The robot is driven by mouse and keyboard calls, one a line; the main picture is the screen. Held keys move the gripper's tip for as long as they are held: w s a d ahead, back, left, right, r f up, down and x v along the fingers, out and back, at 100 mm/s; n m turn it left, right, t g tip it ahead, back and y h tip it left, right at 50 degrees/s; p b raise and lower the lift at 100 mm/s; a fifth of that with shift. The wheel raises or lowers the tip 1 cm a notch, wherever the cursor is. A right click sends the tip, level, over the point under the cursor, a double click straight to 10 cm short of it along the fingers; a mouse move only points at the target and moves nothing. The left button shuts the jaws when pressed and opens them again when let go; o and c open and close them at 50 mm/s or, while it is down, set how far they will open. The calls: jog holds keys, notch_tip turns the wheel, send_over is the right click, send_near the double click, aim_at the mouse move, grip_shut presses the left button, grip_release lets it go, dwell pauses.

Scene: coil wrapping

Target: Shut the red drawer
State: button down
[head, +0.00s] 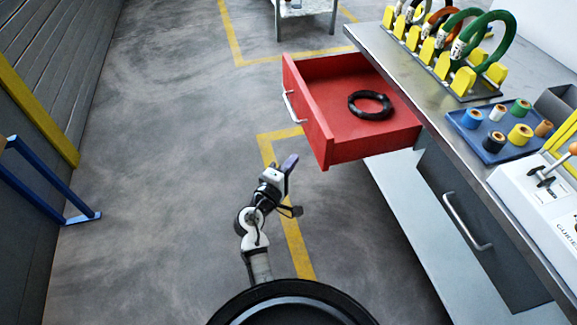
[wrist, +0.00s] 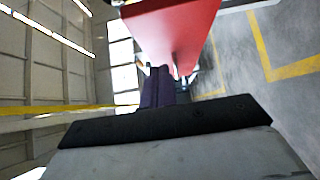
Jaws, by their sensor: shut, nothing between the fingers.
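The red drawer (head: 342,141) stands pulled out from the workbench in the head view, with a black coil (head: 369,104) lying inside it. Its silver handle (head: 292,106) is on the front panel, which faces left. My gripper (head: 291,160) is shut and empty, in front of and below the drawer's near front corner in the picture. In the wrist view the red drawer (wrist: 178,30) fills the top middle, beyond the purple fingertips of my gripper (wrist: 158,85). I cannot tell whether the fingers touch the drawer.
The workbench (head: 390,62) holds a yellow coil rack (head: 440,62), a blue tray (head: 470,132) of tape rolls and a white machine (head: 530,205). A closed grey drawer (head: 455,205) is below. A blue frame (head: 40,185) stands at left. The floor between is clear.

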aim_at(320, 138)
jog(key=shift+w+d+p, duration=1.05)
jog(key=shift+w+d, duration=1.9)
jog(key=shift+d, duration=0.1)
